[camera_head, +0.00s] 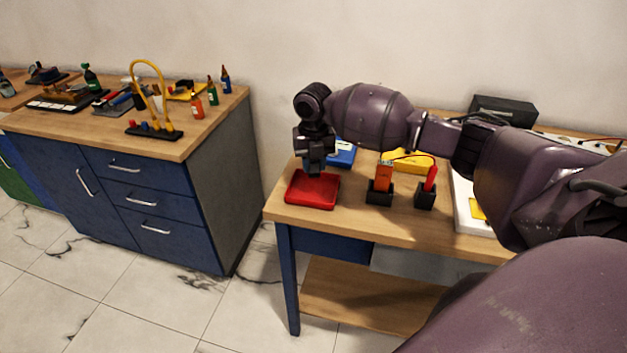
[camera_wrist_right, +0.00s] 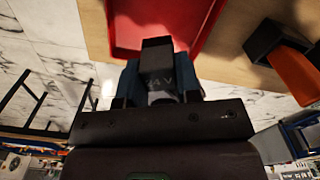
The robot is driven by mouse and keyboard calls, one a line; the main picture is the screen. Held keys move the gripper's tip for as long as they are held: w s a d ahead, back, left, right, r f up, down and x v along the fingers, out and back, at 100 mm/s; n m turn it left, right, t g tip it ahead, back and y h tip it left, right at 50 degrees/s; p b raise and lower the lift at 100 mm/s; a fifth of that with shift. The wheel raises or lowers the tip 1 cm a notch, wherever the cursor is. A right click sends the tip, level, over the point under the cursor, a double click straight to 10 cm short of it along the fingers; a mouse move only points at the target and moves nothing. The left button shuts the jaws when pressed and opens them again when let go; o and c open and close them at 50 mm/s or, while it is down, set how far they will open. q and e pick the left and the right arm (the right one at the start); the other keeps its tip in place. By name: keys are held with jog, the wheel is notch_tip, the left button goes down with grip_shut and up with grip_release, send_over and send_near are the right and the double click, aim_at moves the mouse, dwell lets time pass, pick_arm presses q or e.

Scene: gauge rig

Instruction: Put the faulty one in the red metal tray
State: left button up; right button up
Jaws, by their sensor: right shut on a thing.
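The red metal tray (camera_head: 312,204) lies flat at the near left corner of the right-hand wooden table. It also shows in the wrist view (camera_wrist_right: 124,28). My right gripper (camera_head: 316,166) is above the tray's back part, pointing down. It is shut on a small dark block (camera_wrist_right: 157,60) with a pale marking ending in "V", which hangs between dark blue parts in the wrist view. The block is mostly hidden in the head view, and I cannot tell whether it touches the tray. My left gripper is not in view.
Right of the tray stand an orange device (camera_head: 384,176) and a red device (camera_head: 431,179) in black holders. A blue tray (camera_head: 343,156) and a yellow tray (camera_head: 407,164) lie behind. A cluttered blue cabinet (camera_head: 130,190) stands at left across a floor gap.

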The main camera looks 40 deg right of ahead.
aim_at(314, 175)
notch_tip(314, 175, down, 6)
jog(key=shift+r, duration=0.15)
pick_arm(q)
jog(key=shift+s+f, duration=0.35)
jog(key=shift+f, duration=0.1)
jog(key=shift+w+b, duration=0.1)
jog(key=shift+b, duration=0.25)
pick_arm(e)
jog(key=shift+f, duration=0.2)
jog(key=o, duration=0.9)
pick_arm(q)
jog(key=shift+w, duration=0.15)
pick_arm(e)
jog(key=shift+r, duration=0.5)
notch_tip(314, 175, up, 11)
jog(key=shift+r+p, duration=0.2)
jog(key=shift+p, duration=0.3)
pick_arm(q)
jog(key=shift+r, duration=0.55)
